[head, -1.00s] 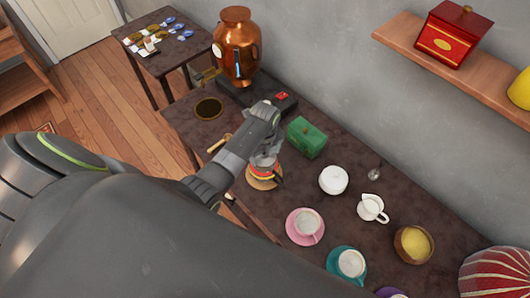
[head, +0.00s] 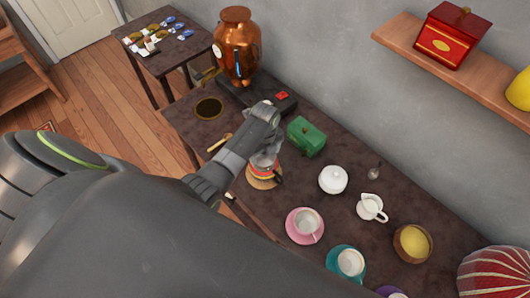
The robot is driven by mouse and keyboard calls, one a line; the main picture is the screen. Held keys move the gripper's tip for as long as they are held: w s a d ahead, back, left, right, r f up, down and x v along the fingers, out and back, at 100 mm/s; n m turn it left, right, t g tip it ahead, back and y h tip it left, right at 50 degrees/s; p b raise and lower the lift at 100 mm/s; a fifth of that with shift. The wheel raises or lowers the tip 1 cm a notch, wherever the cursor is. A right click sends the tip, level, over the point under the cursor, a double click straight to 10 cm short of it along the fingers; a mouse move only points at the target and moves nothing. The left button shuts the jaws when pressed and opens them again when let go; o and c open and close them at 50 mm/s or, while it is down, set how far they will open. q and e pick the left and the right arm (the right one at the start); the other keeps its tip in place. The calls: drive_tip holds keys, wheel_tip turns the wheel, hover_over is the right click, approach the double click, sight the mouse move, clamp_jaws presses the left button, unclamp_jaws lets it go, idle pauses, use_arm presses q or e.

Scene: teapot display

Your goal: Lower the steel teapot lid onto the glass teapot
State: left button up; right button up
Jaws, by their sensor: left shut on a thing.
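The glass teapot (head: 265,172) stands on a round wooden coaster (head: 262,184), with reddish-orange contents and a dark handle on its right. My left gripper (head: 264,154) is directly over the teapot's top, pointing down. It is shut on the steel teapot lid, which is mostly hidden by the gripper and wrist. I cannot tell whether the lid touches the teapot's rim. My right gripper is not in view.
A green box (head: 306,137) stands close right of my wrist. A white sugar bowl (head: 333,179), a creamer (head: 371,208) and a pink saucer with a cup (head: 293,235) lie to the right. A copper urn (head: 237,48) stands behind.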

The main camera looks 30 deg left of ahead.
use_arm(q)
drive_tip(key=shift+f+b, duration=0.6)
drive_tip(key=shift+f, duration=0.5)
drive_tip(key=shift+r+p, duration=0.1)
drive_tip(key=shift+p, duration=0.25)
drive_tip(key=shift+f, duration=0.35)
drive_tip(key=o, duration=1.1)
